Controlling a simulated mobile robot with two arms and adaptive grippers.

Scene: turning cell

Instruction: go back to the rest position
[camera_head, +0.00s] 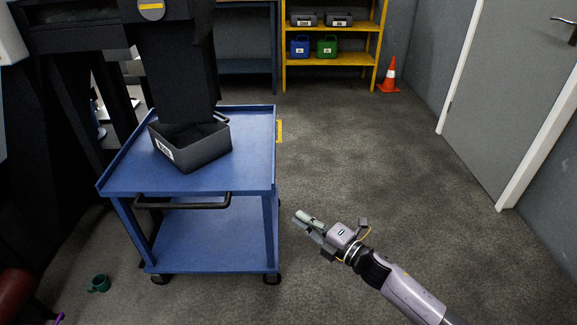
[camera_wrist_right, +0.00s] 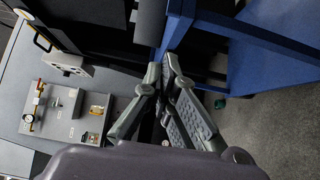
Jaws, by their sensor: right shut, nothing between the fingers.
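My right gripper (camera_head: 308,225) is in the head view, low and right of the blue cart (camera_head: 240,178), apart from it above the grey floor. Its fingers are shut with nothing between them. In the right wrist view its fingers (camera_wrist_right: 168,75) come together at the tips in front of the blue cart (camera_wrist_right: 270,55). My left gripper does not show in either view.
A dark grey bin (camera_head: 195,158) sits on the cart's top. A yellow shelf (camera_head: 335,60) holding bins and cases stands at the back, beside an orange cone (camera_head: 390,76). A green mug (camera_head: 99,284) lies on the floor at left. Floor at right is clear before the door (camera_head: 515,90).

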